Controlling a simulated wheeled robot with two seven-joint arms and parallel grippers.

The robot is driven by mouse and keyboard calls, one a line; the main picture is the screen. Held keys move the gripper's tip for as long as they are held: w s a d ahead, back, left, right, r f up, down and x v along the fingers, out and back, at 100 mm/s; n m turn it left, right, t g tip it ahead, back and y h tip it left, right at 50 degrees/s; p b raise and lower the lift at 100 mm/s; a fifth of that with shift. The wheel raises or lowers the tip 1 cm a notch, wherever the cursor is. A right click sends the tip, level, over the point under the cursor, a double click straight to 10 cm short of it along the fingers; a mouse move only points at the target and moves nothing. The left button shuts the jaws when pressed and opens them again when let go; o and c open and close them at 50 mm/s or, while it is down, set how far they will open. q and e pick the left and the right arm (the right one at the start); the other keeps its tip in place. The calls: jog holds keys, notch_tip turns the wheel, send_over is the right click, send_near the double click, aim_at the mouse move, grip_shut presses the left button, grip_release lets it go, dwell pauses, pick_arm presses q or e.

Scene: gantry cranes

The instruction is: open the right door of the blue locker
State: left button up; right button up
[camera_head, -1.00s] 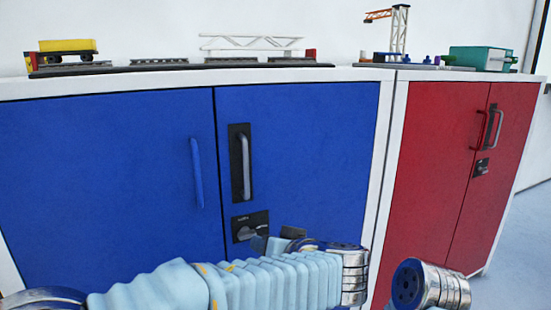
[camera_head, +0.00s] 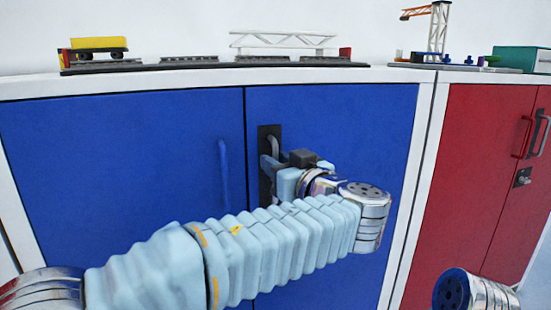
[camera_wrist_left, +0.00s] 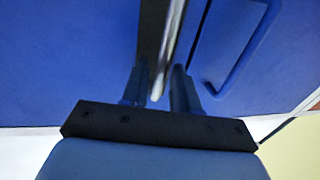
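The blue locker has a right door (camera_head: 340,125) and a left door (camera_head: 120,150), both shut. The right door's metal handle (camera_head: 273,146) stands on a black plate near the door's left edge. My left gripper (camera_head: 268,166) is at this handle, hiding its lower part. In the left wrist view the silver handle (camera_wrist_left: 172,38) runs down between the two fingers of my left gripper (camera_wrist_left: 160,90), which are apart with visible space between them. The lock below the handle is hidden by my arm. My right gripper is out of view.
The left door's blue handle (camera_head: 223,175) is close left of my gripper and also shows in the left wrist view (camera_wrist_left: 243,48). A red locker (camera_head: 470,165) adjoins on the right. Model crane parts, including a white truss (camera_head: 283,40), stand on the locker top.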

pick_arm(q)
jog(key=shift+w+a, duration=0.3)
jog(key=shift+w, duration=0.25)
grip_shut()
jog(key=shift+s, duration=0.1)
